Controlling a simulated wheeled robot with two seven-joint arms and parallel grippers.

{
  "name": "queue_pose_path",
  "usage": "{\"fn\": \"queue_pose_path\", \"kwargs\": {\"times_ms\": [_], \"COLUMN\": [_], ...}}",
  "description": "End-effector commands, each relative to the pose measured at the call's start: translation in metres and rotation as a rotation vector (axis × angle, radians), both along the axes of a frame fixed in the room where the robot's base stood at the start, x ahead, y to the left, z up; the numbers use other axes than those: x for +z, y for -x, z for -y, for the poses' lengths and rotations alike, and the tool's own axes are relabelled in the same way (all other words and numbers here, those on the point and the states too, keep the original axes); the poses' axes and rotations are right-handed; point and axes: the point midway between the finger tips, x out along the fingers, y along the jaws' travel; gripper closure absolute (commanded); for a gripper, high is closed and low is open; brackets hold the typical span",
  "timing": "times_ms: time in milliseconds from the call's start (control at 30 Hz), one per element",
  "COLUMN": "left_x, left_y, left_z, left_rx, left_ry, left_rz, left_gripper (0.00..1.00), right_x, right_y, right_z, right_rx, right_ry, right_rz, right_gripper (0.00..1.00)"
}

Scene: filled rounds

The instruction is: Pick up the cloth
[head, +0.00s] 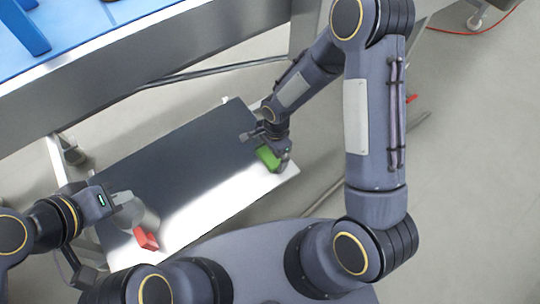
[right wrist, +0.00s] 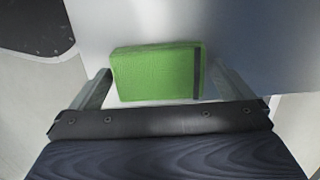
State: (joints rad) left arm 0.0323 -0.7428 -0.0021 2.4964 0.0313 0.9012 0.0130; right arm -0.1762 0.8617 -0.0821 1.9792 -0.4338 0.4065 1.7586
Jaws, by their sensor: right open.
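The cloth is a green folded block with a dark band near one end, lying on the metal shelf; it shows in the head view (head: 267,157) and in the right wrist view (right wrist: 150,75). My right gripper (right wrist: 162,72) is open, with one finger on either side of the cloth. A narrow gap shows between the cloth and each finger. In the head view the right gripper (head: 266,148) partly covers the cloth. My left gripper (head: 122,198) is at the shelf's left end, by a pale grey rounded object; whether its fingers are closed is unclear.
The pale grey object (head: 140,217) and a red piece (head: 146,239) sit at the left end of the metal shelf (head: 190,150). The shelf's middle is bare. A blue-topped table (head: 110,30) with a thick metal edge stands above and behind it.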

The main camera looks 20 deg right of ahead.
Motion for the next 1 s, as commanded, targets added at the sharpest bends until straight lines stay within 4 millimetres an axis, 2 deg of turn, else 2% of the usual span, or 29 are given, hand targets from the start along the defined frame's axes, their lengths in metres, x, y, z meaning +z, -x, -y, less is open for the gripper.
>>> {"fn": "queue_pose_path", "kwargs": {"times_ms": [100, 400, 733, 933, 1000], "left_x": [0.001, 0.001, 0.004, 0.017, 0.020], "left_y": [0.000, 0.000, 0.000, 0.000, 0.000], "left_z": [0.000, 0.000, 0.000, 0.000, 0.000], "left_rx": [0.000, 0.000, 0.000, 0.000, 0.000], "left_ry": [0.000, 0.000, 0.000, 0.000, 0.000], "left_rz": [0.000, 0.000, 0.000, 0.000, 0.000], "left_gripper": [1.00, 1.00, 1.00, 1.00, 1.00], "right_x": [0.001, 0.001, 0.007, 0.035, 0.046], "right_y": [0.000, 0.000, 0.000, -0.001, 0.008], "right_z": [0.000, 0.000, 0.000, 0.000, 0.000], "right_rx": [0.000, 0.000, 0.000, 0.002, 0.002], "right_ry": [0.000, 0.000, 0.000, 0.000, 0.001], "right_rz": [0.001, 0.000, 0.000, 0.003, 0.002], "right_gripper": [0.00, 0.39, 0.40, 0.40, 0.40]}}
